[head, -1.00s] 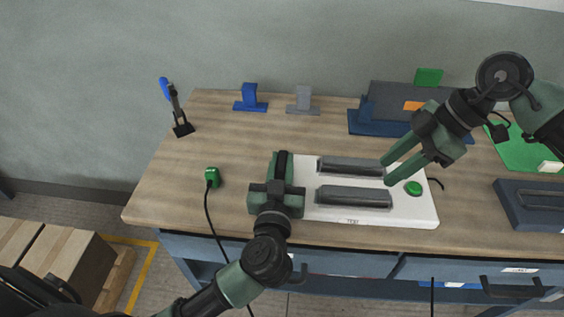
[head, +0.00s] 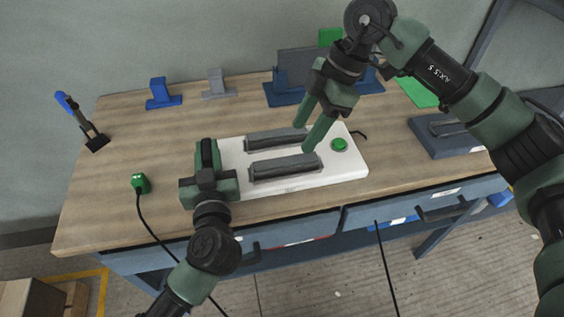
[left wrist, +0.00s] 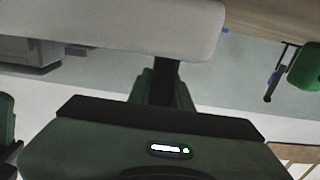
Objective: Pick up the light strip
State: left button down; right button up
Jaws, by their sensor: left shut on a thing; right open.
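A white board (head: 352,172) lies on the bench with two long dark grey bars, a rear bar (head: 274,139) and a front bar (head: 286,167), and a round green button (head: 339,144). I cannot tell which part is the light strip. My left gripper (head: 208,150) is shut at the board's left end, seemingly on its edge; its fingers hide the contact. In the left wrist view the white board (left wrist: 120,22) fills the top, beyond my fingers (left wrist: 163,88). My right gripper (head: 303,136) is open, its fingers pointing down at the bars' right ends; I cannot tell whether they touch.
A green plug-like block (head: 140,183) with a black cable lies left of the board. Blue (head: 161,93) and grey (head: 216,84) stands, a blue-handled tool (head: 80,120) and a dark box (head: 447,135) sit around it.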

aim_at(286, 160)
jog(key=x, duration=0.8)
jog(key=shift+s+a, duration=0.1)
jog(key=shift+a, duration=0.25)
grip_shut()
